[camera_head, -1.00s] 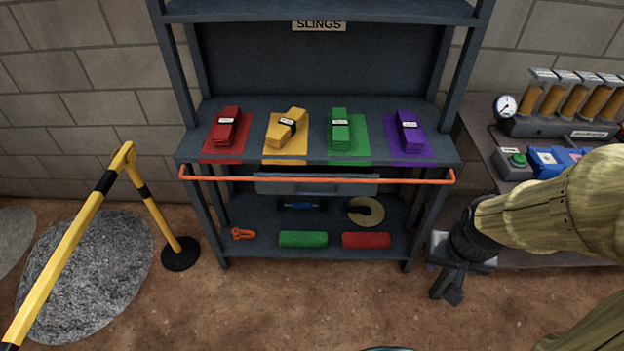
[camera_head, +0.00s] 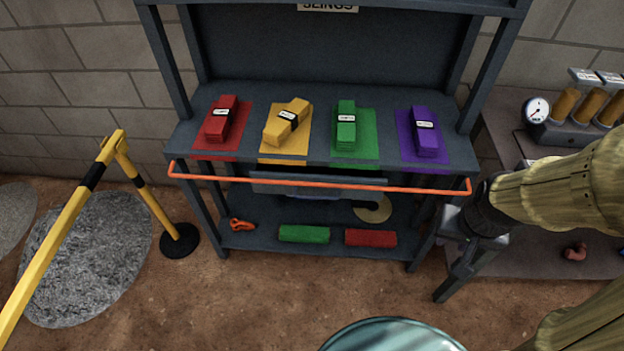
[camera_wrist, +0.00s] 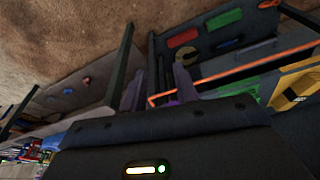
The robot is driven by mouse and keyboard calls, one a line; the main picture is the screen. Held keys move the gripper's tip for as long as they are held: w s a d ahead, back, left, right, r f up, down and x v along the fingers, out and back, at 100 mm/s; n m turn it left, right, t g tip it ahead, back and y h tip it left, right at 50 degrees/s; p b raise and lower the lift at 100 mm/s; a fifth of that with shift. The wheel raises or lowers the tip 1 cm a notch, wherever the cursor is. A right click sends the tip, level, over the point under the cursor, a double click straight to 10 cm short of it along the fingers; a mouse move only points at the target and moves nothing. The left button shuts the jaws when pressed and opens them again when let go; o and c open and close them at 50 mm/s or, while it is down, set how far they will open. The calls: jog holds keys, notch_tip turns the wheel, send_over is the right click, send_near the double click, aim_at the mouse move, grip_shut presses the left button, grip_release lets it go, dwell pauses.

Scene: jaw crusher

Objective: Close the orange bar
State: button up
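The orange bar (camera_head: 320,184) runs across the front of the dark sling rack, just below the upper shelf's edge. It also shows in the wrist view (camera_wrist: 240,73), running up to the right from behind the fingers. My gripper (camera_head: 462,258) is at the rack's right side, close to the bar's right end and lower in the picture. In the wrist view, its two fingers (camera_wrist: 158,90) stand apart with nothing held between them. I cannot tell whether a finger touches the bar.
Red, yellow, green and purple slings (camera_head: 425,138) lie on the upper shelf. The lower shelf holds a green roll (camera_head: 304,234) and a red roll (camera_head: 370,238). A bench (camera_head: 545,250) stands right, close to my arm. A yellow-black barrier (camera_head: 65,230) stands left.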

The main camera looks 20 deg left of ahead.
jog(key=shift+s, duration=0.1)
jog(key=w+a+f+n+t+y+p, duration=0.1)
jog(key=w+a+f+n+t+p, duration=0.25)
jog(key=w+a, duration=0.7)
jog(key=n+t+y+p, duration=0.35)
jog(key=n+t, duration=0.75)
jog(key=n, duration=0.6)
send_near(310, 183)
jog(key=v, duration=0.7)
jog(key=shift+s+a+f+h+p, duration=0.1)
jog(key=shift+s+f+h+p, duration=0.2)
jog(key=shift+f, duration=0.1)
jog(key=shift+w, duration=0.15)
jog(key=p+x, duration=0.3)
jog(key=x, duration=1.4)
jog(key=shift+w+a+r, duration=0.1)
jog(key=shift+w+r, duration=0.05)
